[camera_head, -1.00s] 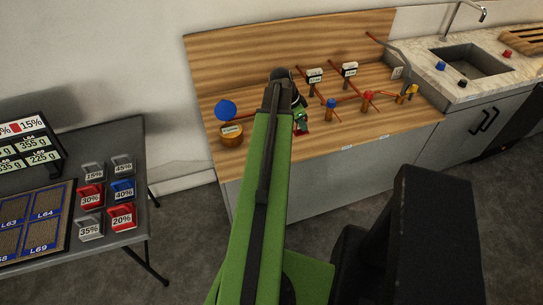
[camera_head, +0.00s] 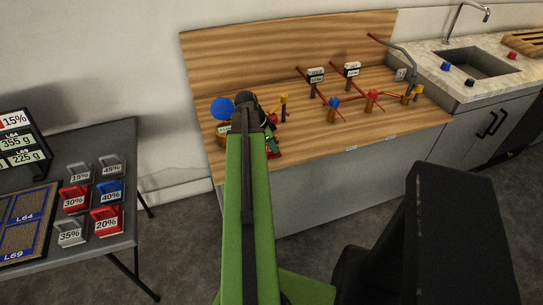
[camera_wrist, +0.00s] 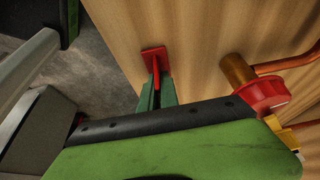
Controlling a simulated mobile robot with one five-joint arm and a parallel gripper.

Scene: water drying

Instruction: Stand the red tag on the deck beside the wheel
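My gripper (camera_wrist: 157,92) has two green fingers closed around the stem of the red tag (camera_wrist: 153,56); a flat red plate shows beyond the fingertips. In the head view my gripper (camera_head: 275,153) is low over the front left of the wooden deck (camera_head: 330,140), partly hidden by my arm. I cannot tell whether the tag touches the deck. A red wheel (camera_wrist: 265,95) on a brown post stands to the right of the fingers in the wrist view, apart from the tag. Which wheel the task names is not certain.
A red valve (camera_head: 372,95), a blue valve (camera_head: 333,103) and pipes stand farther right on the deck. A blue disc (camera_head: 222,108) is at its left end. A grey table (camera_head: 125,140) with several percentage tags is left. A sink (camera_head: 471,70) is back right.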

